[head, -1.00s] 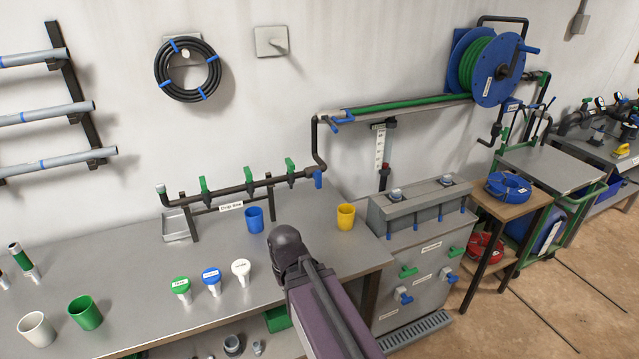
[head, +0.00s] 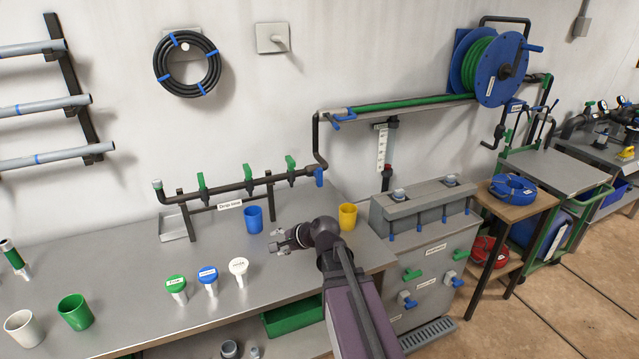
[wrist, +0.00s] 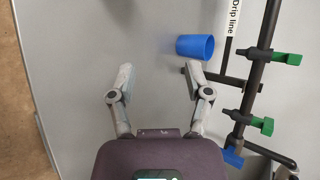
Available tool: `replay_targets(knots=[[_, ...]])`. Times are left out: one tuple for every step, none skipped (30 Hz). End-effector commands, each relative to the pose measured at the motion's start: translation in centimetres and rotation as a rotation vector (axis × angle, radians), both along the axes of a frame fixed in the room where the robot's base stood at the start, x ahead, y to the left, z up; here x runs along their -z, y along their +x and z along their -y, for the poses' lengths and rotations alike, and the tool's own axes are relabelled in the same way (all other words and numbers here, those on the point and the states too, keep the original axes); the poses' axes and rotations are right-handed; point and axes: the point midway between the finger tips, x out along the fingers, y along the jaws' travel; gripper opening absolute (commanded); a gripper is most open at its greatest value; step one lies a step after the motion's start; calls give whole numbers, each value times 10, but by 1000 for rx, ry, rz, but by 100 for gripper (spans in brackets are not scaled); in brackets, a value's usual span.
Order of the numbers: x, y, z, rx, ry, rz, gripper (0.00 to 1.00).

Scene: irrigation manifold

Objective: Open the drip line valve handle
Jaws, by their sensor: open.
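The drip line manifold is a dark pipe (head: 232,187) along the back of the bench, with a "Drip line" label (head: 230,204). Three green handles stand up on it, the middle one here (head: 247,173); a blue handle (head: 319,177) hangs at its right end. My gripper (head: 279,241) is open and empty above the bench, in front of the manifold, touching no handle. In the wrist view my gripper (wrist: 160,76) has its fingers spread; two green handles (wrist: 287,59) (wrist: 262,126) and the blue handle (wrist: 233,157) lie to their right.
A blue cup (head: 253,221) stands between my gripper and the manifold; it also shows near the right fingertip in the wrist view (wrist: 193,47). A yellow cup (head: 348,216) stands just right of my wrist. Green, blue and white-topped pieces (head: 208,281) stand front left.

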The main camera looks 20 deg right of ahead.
Motion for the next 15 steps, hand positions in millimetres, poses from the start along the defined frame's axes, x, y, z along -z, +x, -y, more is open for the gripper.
replay_targets(knots=[[0, 12, 13, 86, 92, 16, 64], [-4, 18, 20, 136, 151, 24, 64], [-9, 26, 30, 202, 230, 36, 64], [-12, 31, 38, 251, 291, 44, 64], [-16, 37, 46, 300, 353, 51, 64], [-21, 43, 58, 364, 436, 63, 64], [-24, 47, 68, 411, 500, 69, 64], [-28, 51, 77, 457, 565, 76, 64], [-32, 56, 91, 517, 653, 86, 64], [-35, 59, 102, 561, 719, 93, 64], [-38, 62, 112, 604, 786, 99, 64], [-41, 65, 127, 657, 872, 108, 64], [-43, 67, 138, 694, 935, 114, 64], [-45, 69, 148, 729, 996, 119, 64], [-48, 70, 161, 772, 1073, 126, 64]])
